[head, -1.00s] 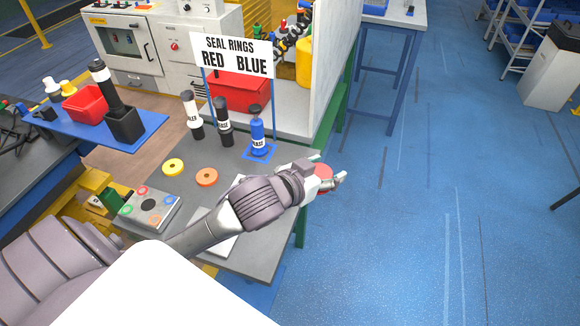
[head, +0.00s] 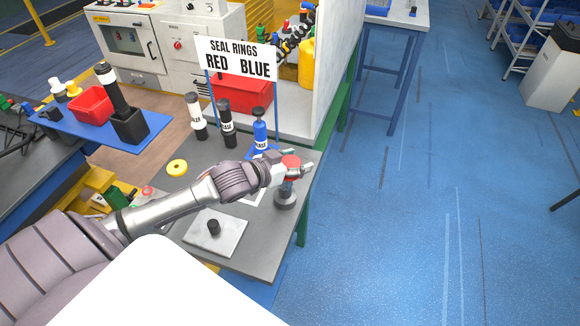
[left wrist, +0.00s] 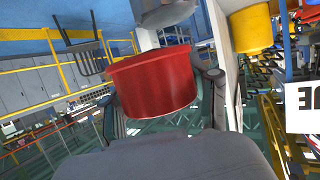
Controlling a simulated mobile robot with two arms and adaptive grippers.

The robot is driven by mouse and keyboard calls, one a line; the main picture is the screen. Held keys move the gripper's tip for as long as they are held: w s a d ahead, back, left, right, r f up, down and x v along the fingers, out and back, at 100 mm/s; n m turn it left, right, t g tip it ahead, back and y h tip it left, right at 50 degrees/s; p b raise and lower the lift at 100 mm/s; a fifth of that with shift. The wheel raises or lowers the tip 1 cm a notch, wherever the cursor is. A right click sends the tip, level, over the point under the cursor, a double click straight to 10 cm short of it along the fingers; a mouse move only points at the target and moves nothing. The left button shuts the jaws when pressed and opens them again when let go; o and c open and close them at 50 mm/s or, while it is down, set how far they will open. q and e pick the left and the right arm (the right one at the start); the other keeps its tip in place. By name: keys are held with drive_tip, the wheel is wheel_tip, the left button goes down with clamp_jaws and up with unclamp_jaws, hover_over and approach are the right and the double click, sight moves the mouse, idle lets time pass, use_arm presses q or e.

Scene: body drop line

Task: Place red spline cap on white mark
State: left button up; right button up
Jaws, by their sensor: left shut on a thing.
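My left gripper (head: 296,170) is shut on the red spline cap (head: 291,160) and holds it above the right edge of the grey table. The cap is a short red cylinder with a wider rim and fills the middle of the left wrist view (left wrist: 155,85). Below it in the head view stands a grey round-based post (head: 285,199); I cannot tell whether the two touch. A white patch (head: 254,196) lies on the table just left of the post, partly hidden by my arm; whether it is the white mark is unclear. My right gripper is not in view.
A pale plate with a black knob (head: 228,238) lies near the table front. A blue bottle (head: 260,135) and two dark-and-white bottles stand behind the gripper, before the seal rings sign (head: 237,60). A yellow ring (head: 177,167) lies left. Floor is open at right.

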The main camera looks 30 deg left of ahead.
use_arm(q)
drive_tip(key=shift+w+a+f, duration=0.2)
drive_tip(key=shift+a+f, duration=0.1)
drive_tip(key=shift+a, duration=0.2)
drive_tip(key=shift+w+a+f, duration=0.15)
drive_tip(key=shift+a+f, duration=0.15)
drive_tip(key=shift+a, duration=0.15)
drive_tip(key=shift+a+f, duration=0.1)
drive_tip(key=shift+f, duration=0.15)
wheel_tip(320, 180, down, 3)
drive_tip(key=shift+r+p, duration=0.15)
drive_tip(key=shift+p, duration=0.85)
drive_tip(key=shift+f, duration=0.25)
drive_tip(key=shift+f, duration=0.1)
drive_tip(key=shift+f, duration=0.1)
drive_tip(key=o, duration=0.8)
drive_tip(key=shift+c, duration=0.2)
